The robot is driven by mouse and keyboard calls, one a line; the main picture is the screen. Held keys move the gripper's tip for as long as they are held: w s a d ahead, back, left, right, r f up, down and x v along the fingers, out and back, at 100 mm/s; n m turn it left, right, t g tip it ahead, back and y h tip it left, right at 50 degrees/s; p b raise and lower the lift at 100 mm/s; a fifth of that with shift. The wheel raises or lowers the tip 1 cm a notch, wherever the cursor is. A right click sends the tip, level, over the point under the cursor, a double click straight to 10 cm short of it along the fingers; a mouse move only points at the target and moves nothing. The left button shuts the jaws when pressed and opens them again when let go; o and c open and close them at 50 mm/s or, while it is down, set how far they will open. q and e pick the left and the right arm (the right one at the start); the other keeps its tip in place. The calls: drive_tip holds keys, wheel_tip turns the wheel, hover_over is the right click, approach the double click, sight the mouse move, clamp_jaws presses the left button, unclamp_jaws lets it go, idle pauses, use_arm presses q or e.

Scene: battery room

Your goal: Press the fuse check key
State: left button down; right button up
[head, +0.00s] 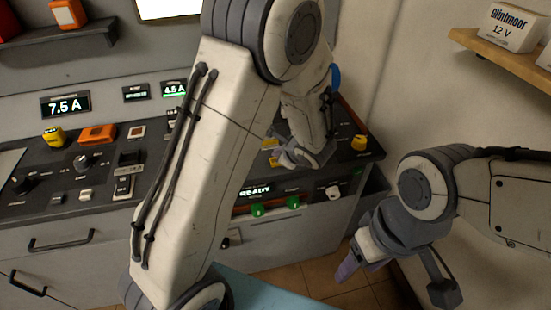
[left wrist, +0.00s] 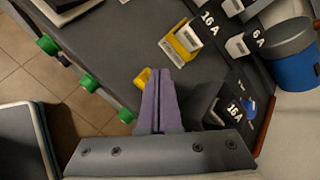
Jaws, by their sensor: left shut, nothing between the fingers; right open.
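My left gripper (head: 298,157) reaches over the right end of the counter in the head view. In the left wrist view its purple fingers (left wrist: 160,75) are shut, with nothing between them. A yellow knob-like part (left wrist: 142,78) shows just left of the fingertips and is partly hidden by them; I cannot tell whether they touch. I cannot tell which part is the fuse check key; no such label is readable. A yellow fuse holder (left wrist: 186,37) and a white key (left wrist: 238,46) lie beyond the fingers. My right gripper (head: 349,267) is open and empty, low at the right.
The counter front has a READY display (head: 255,191), green knobs (head: 258,210) and a white knob (head: 333,192). A blue container (left wrist: 296,70) stands right of the fuse labels. A yellow part (head: 358,142) sits at the counter's right end. Floor is clear below.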

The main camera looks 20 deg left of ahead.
use_arm(q)
drive_tip(key=shift+r, duration=0.1)
wheel_tip(320, 180, up, 5)
drive_tip(key=p, duration=0.3)
drive_tip(key=shift+p, duration=0.3)
idle(0.7)
